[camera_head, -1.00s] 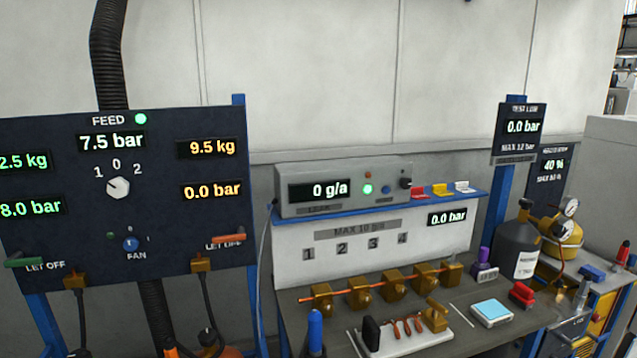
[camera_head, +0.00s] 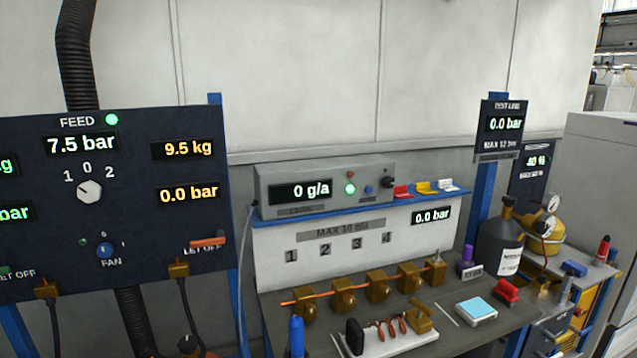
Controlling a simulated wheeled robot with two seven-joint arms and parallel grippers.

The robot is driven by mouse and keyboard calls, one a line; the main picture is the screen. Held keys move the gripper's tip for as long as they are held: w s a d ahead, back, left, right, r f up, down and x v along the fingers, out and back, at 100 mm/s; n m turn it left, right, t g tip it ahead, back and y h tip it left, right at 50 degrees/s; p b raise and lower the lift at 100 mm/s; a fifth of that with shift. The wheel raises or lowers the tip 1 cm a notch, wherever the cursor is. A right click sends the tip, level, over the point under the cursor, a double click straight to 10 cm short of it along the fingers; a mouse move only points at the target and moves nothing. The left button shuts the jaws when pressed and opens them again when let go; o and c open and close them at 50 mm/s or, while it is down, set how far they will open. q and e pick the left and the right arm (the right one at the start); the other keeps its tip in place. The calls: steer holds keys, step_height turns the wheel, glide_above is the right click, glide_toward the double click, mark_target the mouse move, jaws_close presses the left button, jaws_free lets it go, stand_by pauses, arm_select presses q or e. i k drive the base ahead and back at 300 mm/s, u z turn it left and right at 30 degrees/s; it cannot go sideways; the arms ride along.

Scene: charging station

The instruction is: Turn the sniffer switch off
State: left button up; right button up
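The grey sniffer box (camera_head: 325,187) stands on the blue shelf above the workbench. Its display (camera_head: 301,191) reads 0 g/a. A green lamp (camera_head: 350,188) on its front is lit, with a dull orange-brown lamp (camera_head: 350,175) above it. A small blue button or knob (camera_head: 368,190) is to the right of the green lamp. A black switch or knob (camera_head: 387,182) is at the box's right end; its exact setting is too small to tell. Neither of my grippers is in view.
A dark feed panel (camera_head: 130,225) with a rotary knob (camera_head: 89,191) is at left. Red, yellow and white small items sit right of the sniffer on the blue shelf (camera_head: 330,214). The workbench (camera_head: 440,335) holds brass fittings and tools. A black bottle (camera_head: 503,250) stands at right.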

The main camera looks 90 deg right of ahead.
mark_target(388, 182)
steer(key=u, duration=0.05)
steer(key=k, duration=1.55)
steer(key=z, duration=0.8)
